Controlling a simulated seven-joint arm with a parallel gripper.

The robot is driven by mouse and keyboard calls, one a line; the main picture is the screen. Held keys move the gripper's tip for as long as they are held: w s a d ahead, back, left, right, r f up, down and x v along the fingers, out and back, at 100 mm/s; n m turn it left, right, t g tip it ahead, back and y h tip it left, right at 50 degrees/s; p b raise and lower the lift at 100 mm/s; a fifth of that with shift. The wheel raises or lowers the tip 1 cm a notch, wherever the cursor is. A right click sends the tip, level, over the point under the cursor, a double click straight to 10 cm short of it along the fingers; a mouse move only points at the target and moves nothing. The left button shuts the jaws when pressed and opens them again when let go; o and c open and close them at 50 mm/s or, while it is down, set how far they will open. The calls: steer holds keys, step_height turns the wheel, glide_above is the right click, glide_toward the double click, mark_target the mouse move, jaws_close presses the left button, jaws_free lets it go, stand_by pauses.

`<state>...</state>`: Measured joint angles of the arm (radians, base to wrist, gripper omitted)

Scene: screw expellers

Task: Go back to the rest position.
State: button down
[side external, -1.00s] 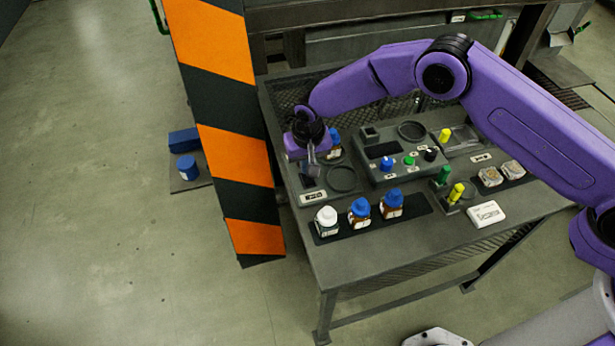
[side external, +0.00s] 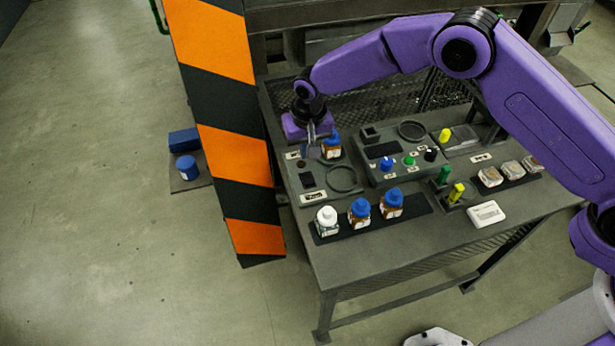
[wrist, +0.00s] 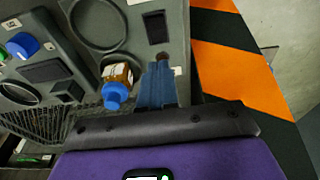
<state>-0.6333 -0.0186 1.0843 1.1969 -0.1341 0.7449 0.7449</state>
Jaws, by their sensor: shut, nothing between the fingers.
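My gripper (side external: 312,153) is over the far left part of the table, above the grey panel with the round ring. In the wrist view its blue-grey fingers (wrist: 159,72) are together with nothing between them. A brown bottle with a blue cap (side external: 332,147) stands close beside the fingers. The same blue-capped bottle (wrist: 118,88) shows left of the fingers in the wrist view, apart from them.
A white-capped bottle (side external: 326,221) and two blue-capped bottles (side external: 360,211) stand on a dark strip at the front. A control box (side external: 400,160) with coloured knobs sits mid-table. A striped orange-black post (side external: 241,150) rises at the left, close to my gripper.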

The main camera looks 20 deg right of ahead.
stand_by(0.3)
steer(key=s+d+r+n, duration=0.6)
steer(key=s+d+r, duration=0.4)
steer(key=s+r, duration=0.4)
steer(key=s+d+r+n, duration=0.2)
steer(key=s+d+n, duration=0.1)
steer(key=s+d, duration=0.8)
steer(key=s+d+r+n+g, duration=0.1)
steer(key=s+d+r+n, duration=0.2)
steer(key=s+d, duration=0.8)
steer(key=shift+s+d+n+g, duration=0.2)
steer(key=shift+s+n+g, duration=0.05)
steer(key=shift+n+g, duration=0.05)
